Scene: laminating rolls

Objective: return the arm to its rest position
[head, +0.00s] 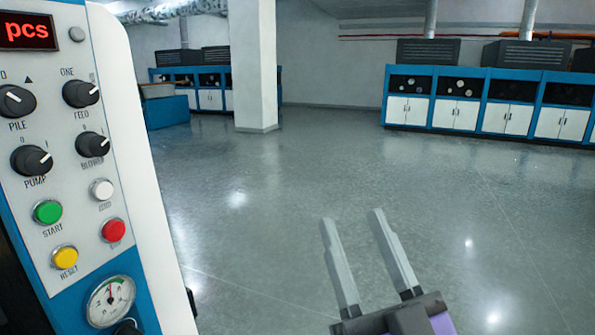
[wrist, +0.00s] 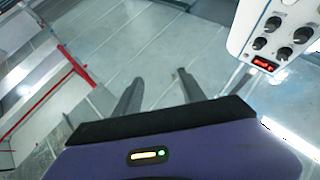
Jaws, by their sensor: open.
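My gripper (head: 352,222) is raised in the lower right of the head view, over the open floor. Its two long grey fingers point up and stand apart with nothing between them. The fingers of my gripper also show in the wrist view (wrist: 158,88), spread and empty. The gripper is to the right of the control panel (head: 75,185) and apart from it in the head view.
The control panel, with knobs, a green button (head: 47,212), a red button (head: 113,230) and a gauge (head: 110,301), fills the left side. A white pillar (head: 252,65) and blue-and-white cabinets (head: 460,113) stand far back. The grey floor (head: 290,200) between is clear.

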